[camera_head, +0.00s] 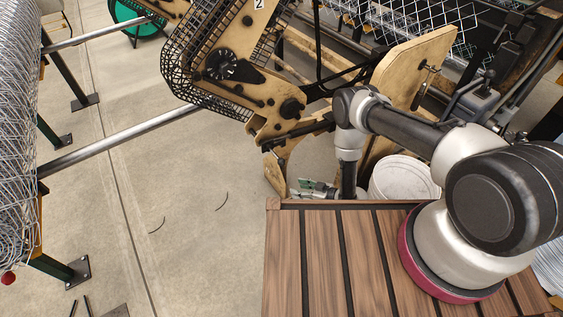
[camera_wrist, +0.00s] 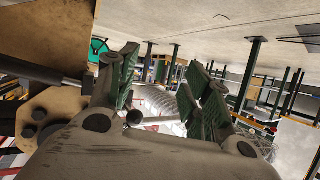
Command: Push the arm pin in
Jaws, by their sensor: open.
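The yellow machine arm (camera_head: 262,88) with black bolts and a mesh guard is at top centre in the head view. Its lower end holds a dark bar (camera_head: 305,128) and a small dark tip. My gripper (camera_head: 301,189) is below that end, just beyond the wooden deck, with green finger pads. In the wrist view my gripper (camera_wrist: 158,75) is open, fingers spread apart. A thin rod with a round grey end (camera_wrist: 133,118) shows between the fingers; I cannot tell whether it is the arm pin or how far away it is. A bolted yellow plate (camera_wrist: 55,112) is close to the left finger.
A white bucket (camera_head: 403,178) stands beside my arm. A tall yellow panel (camera_head: 415,75) with a handle rises behind it. The slatted wooden deck (camera_head: 325,260) is in front. Chainlink mesh (camera_head: 18,150) and metal rails (camera_head: 120,142) are at left; the concrete floor between is mostly clear.

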